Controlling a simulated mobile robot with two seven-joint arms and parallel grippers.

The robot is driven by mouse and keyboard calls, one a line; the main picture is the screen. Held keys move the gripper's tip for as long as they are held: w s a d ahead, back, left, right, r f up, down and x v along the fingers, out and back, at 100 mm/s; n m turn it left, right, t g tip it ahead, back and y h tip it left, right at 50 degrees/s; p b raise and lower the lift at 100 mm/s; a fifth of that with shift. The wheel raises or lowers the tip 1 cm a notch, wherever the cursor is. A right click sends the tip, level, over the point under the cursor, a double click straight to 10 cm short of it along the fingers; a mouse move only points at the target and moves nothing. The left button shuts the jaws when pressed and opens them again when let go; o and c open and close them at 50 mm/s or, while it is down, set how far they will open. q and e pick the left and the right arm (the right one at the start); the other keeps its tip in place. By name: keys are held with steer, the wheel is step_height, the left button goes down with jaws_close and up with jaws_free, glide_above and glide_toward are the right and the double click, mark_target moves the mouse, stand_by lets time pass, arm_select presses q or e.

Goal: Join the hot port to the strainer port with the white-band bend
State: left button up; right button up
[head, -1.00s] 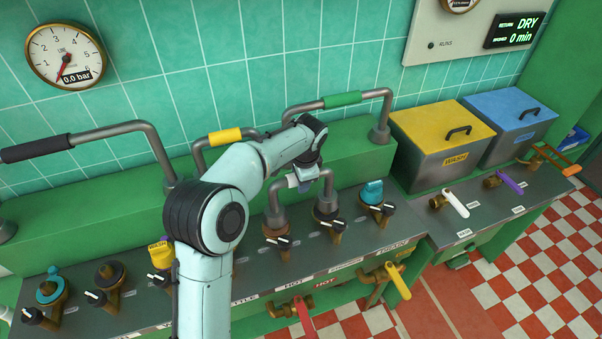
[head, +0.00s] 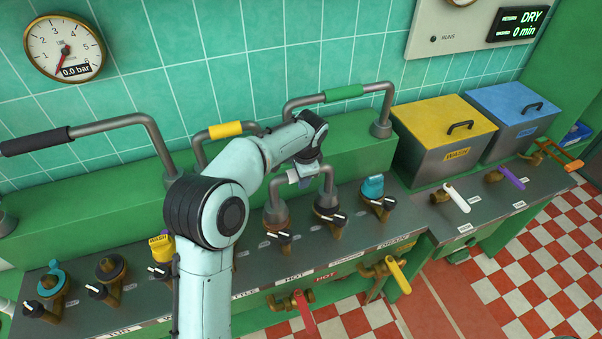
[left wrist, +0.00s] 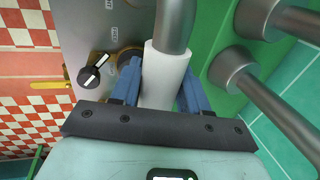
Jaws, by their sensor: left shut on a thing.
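The white-band bend (head: 326,176) is a grey U-shaped pipe, upright over the counter. Its left foot is at the hot port (head: 275,224) and its right foot at the strainer port (head: 329,207). I cannot tell whether both feet are fully seated. My left gripper (head: 303,172) is shut on the bend's white band. In the left wrist view the blue fingers (left wrist: 158,85) clasp the white band (left wrist: 164,78) from both sides. My forearm hides part of the counter. My right gripper is not in view.
Bends with a yellow band (head: 225,130), a green band (head: 343,92) and a black grip (head: 35,142) stand on the green ledge behind. A blue-capped port (head: 372,187) is just right. Black-handled valves line the front. The gauge (head: 64,47) reads 0.0 bar.

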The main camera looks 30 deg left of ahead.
arm_select(q)
steer(key=shift+f, duration=0.1)
steer(key=shift+b+x, duration=0.35)
steer(key=shift+x, duration=0.6)
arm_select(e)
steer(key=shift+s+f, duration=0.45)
arm_select(q)
steer(key=shift+d+f, duration=0.2)
steer(key=shift+f, duration=0.25)
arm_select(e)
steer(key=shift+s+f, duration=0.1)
arm_select(q)
steer(key=o, duration=1.3)
steer(key=shift+s, duration=0.1)
steer(key=shift+f, duration=0.15)
steer(key=p+v, duration=0.1)
steer(key=v, duration=1.2)
steer(key=shift+r, duration=0.3)
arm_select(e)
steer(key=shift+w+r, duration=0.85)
